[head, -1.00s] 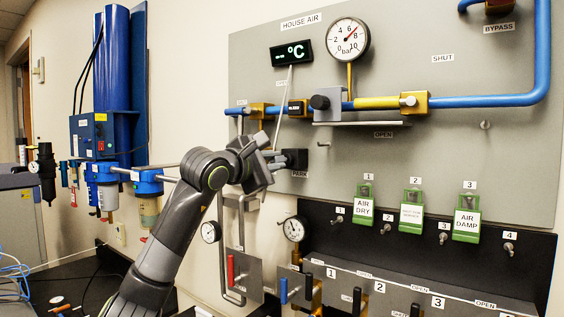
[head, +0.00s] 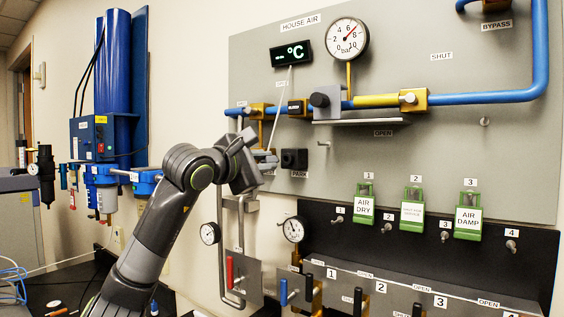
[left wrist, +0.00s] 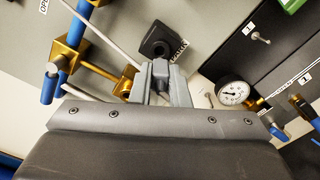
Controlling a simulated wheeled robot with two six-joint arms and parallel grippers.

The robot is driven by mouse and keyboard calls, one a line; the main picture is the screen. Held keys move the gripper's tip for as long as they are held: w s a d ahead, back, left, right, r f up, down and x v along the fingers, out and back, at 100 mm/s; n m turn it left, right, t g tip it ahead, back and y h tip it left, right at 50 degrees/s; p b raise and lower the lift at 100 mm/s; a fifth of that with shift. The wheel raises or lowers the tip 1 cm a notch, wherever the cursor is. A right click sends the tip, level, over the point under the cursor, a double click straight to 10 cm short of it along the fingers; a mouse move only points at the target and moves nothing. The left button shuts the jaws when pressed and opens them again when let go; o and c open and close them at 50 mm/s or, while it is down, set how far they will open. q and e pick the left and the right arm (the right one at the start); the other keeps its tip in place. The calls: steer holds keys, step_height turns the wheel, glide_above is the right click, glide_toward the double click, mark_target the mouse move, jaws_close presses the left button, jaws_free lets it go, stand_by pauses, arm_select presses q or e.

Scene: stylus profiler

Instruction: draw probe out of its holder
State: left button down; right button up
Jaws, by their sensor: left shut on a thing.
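The probe holder is a black block (head: 294,158) with a round hole, fixed to the grey panel above the PARK label. It also shows in the left wrist view (left wrist: 160,41), just beyond my fingertips. My left gripper (head: 264,162) is to the left of the holder, with a visible gap between them. In the left wrist view its fingers (left wrist: 162,84) are shut on the dark probe (left wrist: 161,71). The probe is apart from the holder there; most of it is hidden between the fingers. A pale cable (head: 281,105) runs down from the °C display (head: 291,53) towards my gripper.
Blue and brass piping (head: 470,98) crosses the panel above. A small gauge (head: 294,229) and a red-handled valve (head: 230,270) are below my gripper. Green tags (head: 364,203) hang on the right. A blue filter unit (head: 110,125) stands on the left wall.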

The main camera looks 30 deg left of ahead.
arm_select(q)
steer(key=shift+s, duration=0.1)
steer(key=shift+s+a+r, duration=0.1)
steer(key=shift+s+r, duration=0.4)
steer(key=shift+s, duration=0.3)
steer(key=shift+s+a+r, duration=0.1)
steer(key=shift+s+r, duration=0.45)
steer(key=shift+s, duration=0.3)
steer(key=shift+s+r, duration=0.5)
steer(key=shift+s, duration=0.3)
